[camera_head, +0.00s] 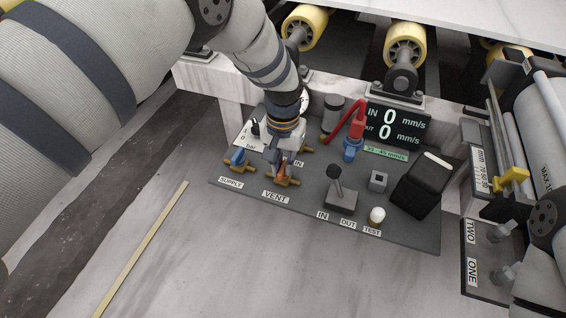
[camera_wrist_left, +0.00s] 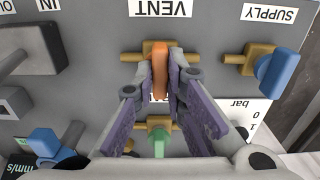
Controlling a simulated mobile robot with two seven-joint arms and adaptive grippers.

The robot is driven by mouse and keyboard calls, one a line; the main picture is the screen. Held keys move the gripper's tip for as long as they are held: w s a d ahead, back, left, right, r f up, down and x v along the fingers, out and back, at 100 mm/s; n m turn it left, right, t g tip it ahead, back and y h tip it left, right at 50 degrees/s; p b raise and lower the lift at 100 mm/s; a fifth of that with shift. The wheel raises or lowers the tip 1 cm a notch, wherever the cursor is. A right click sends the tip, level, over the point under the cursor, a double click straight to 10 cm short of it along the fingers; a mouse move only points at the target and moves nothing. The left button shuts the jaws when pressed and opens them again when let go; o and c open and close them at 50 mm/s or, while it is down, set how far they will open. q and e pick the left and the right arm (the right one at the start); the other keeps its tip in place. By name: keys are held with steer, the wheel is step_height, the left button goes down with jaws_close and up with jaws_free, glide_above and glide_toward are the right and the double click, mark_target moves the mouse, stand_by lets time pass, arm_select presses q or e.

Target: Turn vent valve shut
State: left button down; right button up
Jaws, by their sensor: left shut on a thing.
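The vent valve (camera_head: 284,181) is a brass fitting behind the VENT label on the grey control panel (camera_head: 300,203). In the left wrist view its orange handle (camera_wrist_left: 160,69) stands across the line of the brass stubs on either side. My left gripper (camera_head: 284,163) reaches down from above, and its two purple-padded fingers (camera_wrist_left: 161,80) are closed on both sides of the orange handle. The fingers hide most of the handle in the head view. My right gripper is not in view; only part of my right arm shows at the right edge.
The blue-handled supply valve (camera_wrist_left: 275,72) sits close beside the vent valve, and a green-handled valve (camera_wrist_left: 158,140) is behind it. The slab (camera_head: 225,240) in front is clear.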

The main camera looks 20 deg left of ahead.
mark_target(283, 167)
arm_select(q)
steer(key=c, duration=1.6)
jaws_free()
steer(key=shift+c, duration=0.2)
step_height(283, 167, up, 12)
